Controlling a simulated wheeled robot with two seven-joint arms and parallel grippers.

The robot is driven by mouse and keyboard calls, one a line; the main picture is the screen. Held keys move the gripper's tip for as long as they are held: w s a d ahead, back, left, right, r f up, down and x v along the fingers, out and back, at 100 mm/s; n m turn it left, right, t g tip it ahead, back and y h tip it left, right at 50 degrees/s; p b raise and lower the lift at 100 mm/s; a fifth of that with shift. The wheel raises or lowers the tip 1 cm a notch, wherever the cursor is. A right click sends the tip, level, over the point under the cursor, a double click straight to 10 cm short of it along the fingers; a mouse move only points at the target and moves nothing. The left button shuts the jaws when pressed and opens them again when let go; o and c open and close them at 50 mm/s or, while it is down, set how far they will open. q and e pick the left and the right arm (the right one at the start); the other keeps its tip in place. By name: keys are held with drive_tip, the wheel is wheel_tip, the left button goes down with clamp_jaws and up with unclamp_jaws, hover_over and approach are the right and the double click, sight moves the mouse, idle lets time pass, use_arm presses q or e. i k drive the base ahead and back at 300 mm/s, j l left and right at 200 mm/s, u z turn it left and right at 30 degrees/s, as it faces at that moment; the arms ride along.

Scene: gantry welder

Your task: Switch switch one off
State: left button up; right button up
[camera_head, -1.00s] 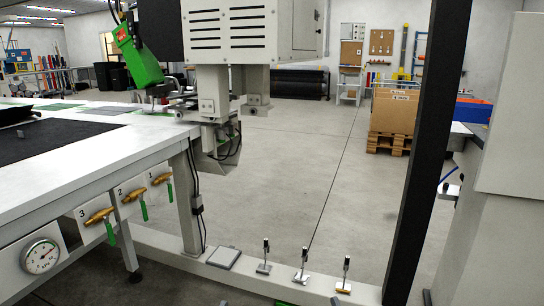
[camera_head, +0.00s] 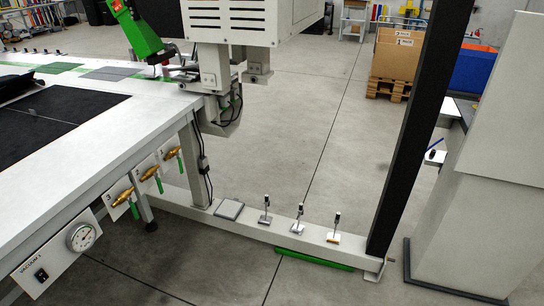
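Three numbered brass valves with green levers sit on the table's front side. Valve 1 (camera_head: 169,155) is rightmost, valve 2 (camera_head: 149,173) is in the middle and valve 3 (camera_head: 123,199) is nearest; their green levers hang down. A white panel at lower left carries a round gauge (camera_head: 81,237) and a small black rocker switch (camera_head: 41,275) beside small lettering that seems to read vacuum. The rocker's position is too small to tell. Three small upright switch-like devices (camera_head: 266,214) stand in a row on the low white beam. Neither of my grippers is in view.
The white table (camera_head: 100,165) with a dark mat fills the left. The gantry head (camera_head: 228,25) hangs over its far end. A black post (camera_head: 413,120) and a grey cabinet (camera_head: 490,190) stand at right. Cartons (camera_head: 396,55) on a pallet are behind. The floor between is clear.

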sight(42, 277)
drive_tip(key=u, duration=1.5)
